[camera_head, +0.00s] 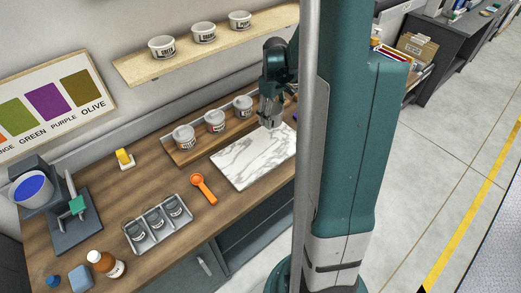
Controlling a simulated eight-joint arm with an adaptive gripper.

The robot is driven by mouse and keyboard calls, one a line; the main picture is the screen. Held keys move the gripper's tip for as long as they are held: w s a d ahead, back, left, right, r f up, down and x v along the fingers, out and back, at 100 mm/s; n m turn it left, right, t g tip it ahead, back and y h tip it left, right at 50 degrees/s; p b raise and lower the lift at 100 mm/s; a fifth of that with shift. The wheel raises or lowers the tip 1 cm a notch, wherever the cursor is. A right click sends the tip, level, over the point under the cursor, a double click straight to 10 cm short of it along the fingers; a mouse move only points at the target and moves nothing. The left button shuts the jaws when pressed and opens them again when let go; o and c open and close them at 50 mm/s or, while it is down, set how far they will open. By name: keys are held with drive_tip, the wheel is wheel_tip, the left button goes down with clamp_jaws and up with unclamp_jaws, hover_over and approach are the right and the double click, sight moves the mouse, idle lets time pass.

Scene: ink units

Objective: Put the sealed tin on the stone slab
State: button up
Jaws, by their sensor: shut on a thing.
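The stone slab (238,166), white with grey veins, lies flat on the wooden bench, and its top looks bare apart from the area by my gripper. My gripper (269,116) points down at the slab's back right corner. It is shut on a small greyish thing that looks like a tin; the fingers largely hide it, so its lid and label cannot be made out. I cannot tell whether it touches the slab.
Several white tins stand on a wooden riser (172,155) behind the slab and on the wall shelf (135,70). A metal tray (150,243) of grey tins, an orange scoop (203,188) and a brown bottle (106,264) are left of the slab. My arm blocks the right.

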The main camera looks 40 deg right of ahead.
drive_tip(key=shift+f, duration=0.1)
idle(0.3)
hover_over(272, 138)
drive_tip(key=shift+a+f, duration=0.15)
drive_tip(key=shift+f, duration=2.75)
drive_tip(key=shift+f, duration=2.05)
drive_tip(key=shift+f, duration=0.2)
drive_tip(key=o, duration=1.2)
drive_tip(key=shift+r, duration=0.25)
drive_tip(key=shift+r, duration=5.95)
